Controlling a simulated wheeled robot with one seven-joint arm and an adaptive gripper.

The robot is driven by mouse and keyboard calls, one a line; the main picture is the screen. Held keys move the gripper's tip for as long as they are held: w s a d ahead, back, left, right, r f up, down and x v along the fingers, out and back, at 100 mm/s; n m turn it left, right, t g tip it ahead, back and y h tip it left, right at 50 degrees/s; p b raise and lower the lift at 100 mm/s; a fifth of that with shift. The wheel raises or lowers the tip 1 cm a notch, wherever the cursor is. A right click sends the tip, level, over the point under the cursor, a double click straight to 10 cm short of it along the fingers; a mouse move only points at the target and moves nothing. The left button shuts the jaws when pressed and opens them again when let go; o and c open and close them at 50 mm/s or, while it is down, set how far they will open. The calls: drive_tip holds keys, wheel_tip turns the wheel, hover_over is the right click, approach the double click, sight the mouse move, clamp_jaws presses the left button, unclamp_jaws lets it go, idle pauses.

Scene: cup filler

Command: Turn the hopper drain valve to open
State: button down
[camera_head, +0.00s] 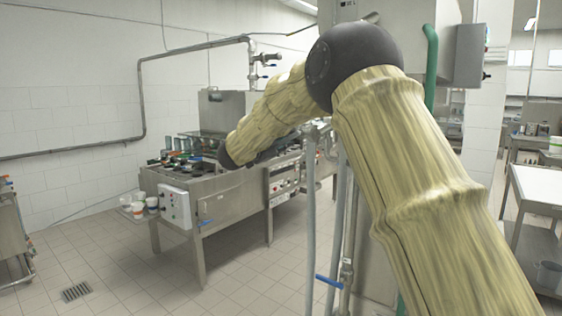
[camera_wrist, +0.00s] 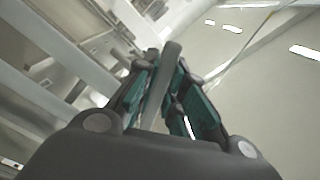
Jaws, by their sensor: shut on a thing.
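In the wrist view my gripper (camera_wrist: 166,64), with teal-padded fingers, is shut on a slim grey lever-like bar (camera_wrist: 172,50). The bar runs up between the fingers, and its lower part is partly hidden by them. It appears to be the drain valve handle, but its valve body and turn angle cannot be made out. In the head view my arm bends down toward the steel filler machine (camera_head: 170,184), and my gripper cannot be made out there. A steel box, likely the hopper (camera_head: 212,116), stands at the back of the machine, partly behind my arm.
Upright pipes (camera_head: 310,215) with a blue-handled valve (camera_head: 329,281) stand close in front. A control box (camera_head: 174,207) is on the machine's near side, beside white cups (camera_head: 138,208). A white-topped table (camera_head: 540,185) is at the right. The tiled floor at left is mostly clear.

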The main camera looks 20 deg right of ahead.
sight(281, 142)
drive_tip(key=m+b, duration=0.1)
drive_tip(key=b, duration=0.1)
drive_tip(key=m+b, duration=0.1)
drive_tip(key=shift+w+a+r+m+b, duration=0.25)
drive_tip(key=shift+w+r+m+b, duration=0.05)
drive_tip(key=shift+r, duration=0.1)
drive_tip(key=r+m+b, duration=0.1)
drive_tip(key=m+b, duration=0.1)
drive_tip(key=b, duration=0.1)
drive_tip(key=shift+w+r+m, duration=0.1)
drive_tip(key=shift+r+m, duration=0.1)
drive_tip(key=shift+m, duration=0.2)
wheel_tip(281, 142, up, 2)
drive_tip(key=m+b, duration=0.2)
drive_tip(key=b, duration=0.1)
drive_tip(key=m+b, duration=0.1)
drive_tip(key=m, duration=0.1)
drive_tip(key=shift+d+r+b, duration=0.1)
drive_tip(key=shift+r+b, duration=0.15)
drive_tip(key=shift+b, duration=0.15)
drive_tip(key=shift+r, duration=0.1)
drive_tip(key=c, duration=1.5)
unclamp_jaws()
drive_tip(key=shift+o, duration=0.2)
drive_tip(key=v, duration=1.2)
